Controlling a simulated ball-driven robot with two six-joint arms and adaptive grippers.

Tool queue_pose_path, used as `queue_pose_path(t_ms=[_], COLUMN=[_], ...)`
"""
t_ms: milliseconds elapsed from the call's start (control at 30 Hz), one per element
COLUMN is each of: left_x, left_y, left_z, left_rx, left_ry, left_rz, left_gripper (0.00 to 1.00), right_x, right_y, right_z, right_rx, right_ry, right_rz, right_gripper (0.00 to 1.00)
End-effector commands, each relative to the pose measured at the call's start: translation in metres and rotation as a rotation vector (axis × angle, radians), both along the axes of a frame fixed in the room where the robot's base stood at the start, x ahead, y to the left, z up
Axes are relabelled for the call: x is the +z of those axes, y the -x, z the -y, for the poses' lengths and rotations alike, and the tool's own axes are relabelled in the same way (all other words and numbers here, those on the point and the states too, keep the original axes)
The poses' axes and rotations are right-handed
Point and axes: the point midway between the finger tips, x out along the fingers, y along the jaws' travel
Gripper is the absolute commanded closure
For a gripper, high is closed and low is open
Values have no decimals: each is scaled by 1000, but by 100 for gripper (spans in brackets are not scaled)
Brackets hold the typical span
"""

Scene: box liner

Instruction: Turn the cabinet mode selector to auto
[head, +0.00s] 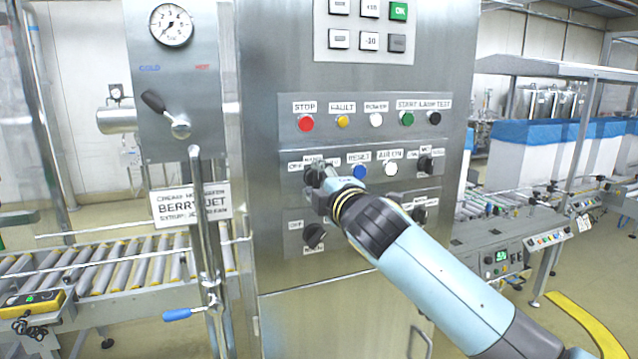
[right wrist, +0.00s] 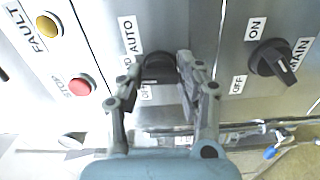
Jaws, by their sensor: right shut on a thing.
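The cabinet mode selector is a black rotary knob (head: 313,175) at the left end of the middle row on the grey steel panel. My right gripper (head: 322,182) reaches it from the lower right. In the right wrist view, the fingers of the right gripper (right wrist: 157,82) stand either side of the black knob (right wrist: 157,66) and are shut on it. An AUTO label (right wrist: 129,35) is beside the knob, and an OFF label is partly covered by the fingers. Which label the knob points to cannot be told. My left gripper is not in view.
Another black knob (right wrist: 273,63) with ON and OFF labels is close to the fingers. The red stop button (head: 306,123), yellow fault button (head: 342,122) and blue reset button (head: 359,172) are nearby. A lever valve panel (head: 180,90) stands left of the cabinet.

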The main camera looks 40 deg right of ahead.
Motion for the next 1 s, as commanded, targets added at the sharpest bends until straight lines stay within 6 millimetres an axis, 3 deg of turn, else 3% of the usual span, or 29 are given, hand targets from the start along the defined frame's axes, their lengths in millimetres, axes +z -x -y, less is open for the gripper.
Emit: queue_pose_path(t_ms=[600,1000], left_x=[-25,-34], left_y=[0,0], left_z=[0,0], left_rx=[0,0], left_ry=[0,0], left_rz=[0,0], left_gripper=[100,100], right_x=[-3,-3], right_y=[0,0], right_z=[0,0], right_rx=[-2,-3], right_ry=[-468,-673], right_rz=[110,158], right_gripper=[96,96])
